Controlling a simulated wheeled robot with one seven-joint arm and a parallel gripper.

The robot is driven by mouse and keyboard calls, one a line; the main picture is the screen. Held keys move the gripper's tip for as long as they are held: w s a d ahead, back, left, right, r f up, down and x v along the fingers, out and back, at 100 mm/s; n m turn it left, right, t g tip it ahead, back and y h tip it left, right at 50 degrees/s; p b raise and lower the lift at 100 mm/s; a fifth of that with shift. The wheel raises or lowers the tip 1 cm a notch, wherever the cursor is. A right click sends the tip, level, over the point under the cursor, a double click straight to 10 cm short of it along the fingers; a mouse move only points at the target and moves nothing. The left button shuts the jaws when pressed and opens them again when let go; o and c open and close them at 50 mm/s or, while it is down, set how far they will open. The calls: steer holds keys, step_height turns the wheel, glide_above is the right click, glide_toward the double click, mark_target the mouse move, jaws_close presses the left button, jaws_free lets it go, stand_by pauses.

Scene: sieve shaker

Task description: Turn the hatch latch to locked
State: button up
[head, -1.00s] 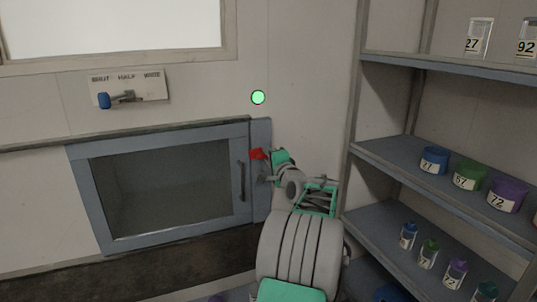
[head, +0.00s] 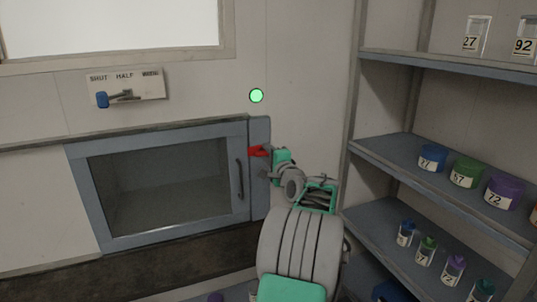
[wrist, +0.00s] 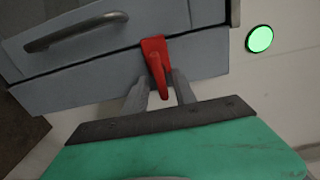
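The red hatch latch (head: 258,151) sits on the blue-grey frame strip right of the hatch door (head: 160,185). In the head view it lies about level. In the wrist view the latch (wrist: 154,50) shows as a red plate with a handle reaching down between the two grey fingers. My gripper (wrist: 160,82) has its fingers close together, one on each side of the handle, and looks shut on it. In the head view my gripper (head: 267,164) is at the latch; its fingertips are small and partly hidden there. The hatch door appears closed against its frame.
A round green light (head: 256,95) is on the wall above the latch. The door's bar handle (head: 239,180) is left of my gripper. A labelled panel with a blue-knobbed lever (head: 103,100) is at upper left. Shelves with numbered containers (head: 463,172) stand close on the right.

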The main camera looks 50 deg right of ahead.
steer(key=shift+w+a+r, duration=0.1)
steer(key=shift+w, duration=0.05)
steer(key=b+v, duration=0.2)
steer(key=v, duration=0.6)
steer(key=shift+w, duration=0.1)
